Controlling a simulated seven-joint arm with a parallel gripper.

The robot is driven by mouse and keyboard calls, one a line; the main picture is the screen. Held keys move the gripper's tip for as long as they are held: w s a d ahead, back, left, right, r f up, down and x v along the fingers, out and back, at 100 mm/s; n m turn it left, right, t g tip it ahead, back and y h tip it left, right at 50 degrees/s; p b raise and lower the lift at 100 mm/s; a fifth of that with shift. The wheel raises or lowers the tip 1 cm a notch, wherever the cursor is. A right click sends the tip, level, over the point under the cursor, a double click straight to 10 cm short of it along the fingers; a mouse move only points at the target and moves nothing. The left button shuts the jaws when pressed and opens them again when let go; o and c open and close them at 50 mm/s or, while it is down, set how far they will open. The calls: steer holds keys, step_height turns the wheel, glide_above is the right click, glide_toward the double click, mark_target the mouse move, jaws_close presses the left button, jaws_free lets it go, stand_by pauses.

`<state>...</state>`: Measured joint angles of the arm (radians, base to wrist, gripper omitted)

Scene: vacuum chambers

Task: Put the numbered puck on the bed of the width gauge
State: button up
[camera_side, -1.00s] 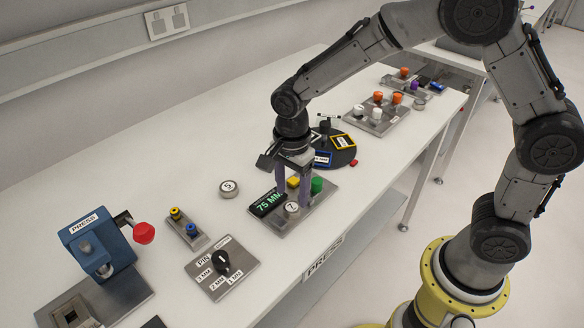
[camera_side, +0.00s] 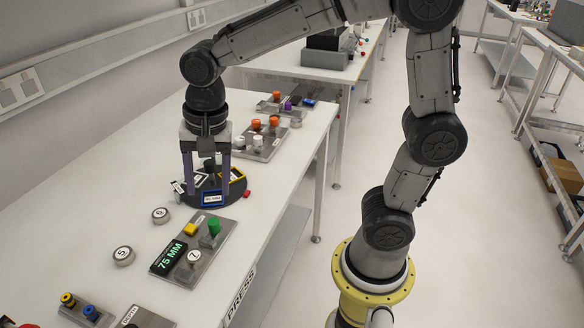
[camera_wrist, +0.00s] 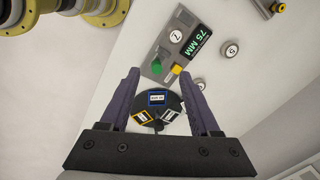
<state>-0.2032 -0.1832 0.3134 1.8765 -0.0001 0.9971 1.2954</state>
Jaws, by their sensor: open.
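The width gauge (camera_side: 212,257) is a grey plate with a green "75 MM" display (camera_side: 174,257), a yellow button and a green knob. A round puck (camera_side: 194,256) with a white face, its mark like a Z or 2, sits on the plate beside the display. It also shows in the wrist view (camera_wrist: 175,35). A puck marked 5 (camera_side: 123,256) and another puck (camera_side: 160,215), its mark unclear, lie on the table left of the gauge. My gripper (camera_side: 207,176) is open and empty above the round black stand, beyond the gauge.
The round black stand (camera_side: 232,193) carries blue, yellow and white framed labels; a small red piece lies beside it. Plates with orange and white knobs (camera_side: 262,148) stand farther back. A plate with yellow and blue buttons (camera_side: 85,311) is at the front left. The table's left side is clear.

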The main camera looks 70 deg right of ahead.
steer(key=s+d+r+n+t, duration=0.1)
steer(key=s+d+n+t, duration=0.1)
steer(key=s+n, duration=0.4)
steer(key=s+d+r+n+t, duration=0.1)
steer(key=s+d+n, duration=0.3)
steer(key=s, duration=0.5)
steer(key=n+t, duration=0.1)
steer(key=n, duration=0.1)
steer(key=shift+s+d+r+n, duration=0.2)
steer(key=shift+d+r+n, duration=0.05)
steer(key=shift+n, duration=0.05)
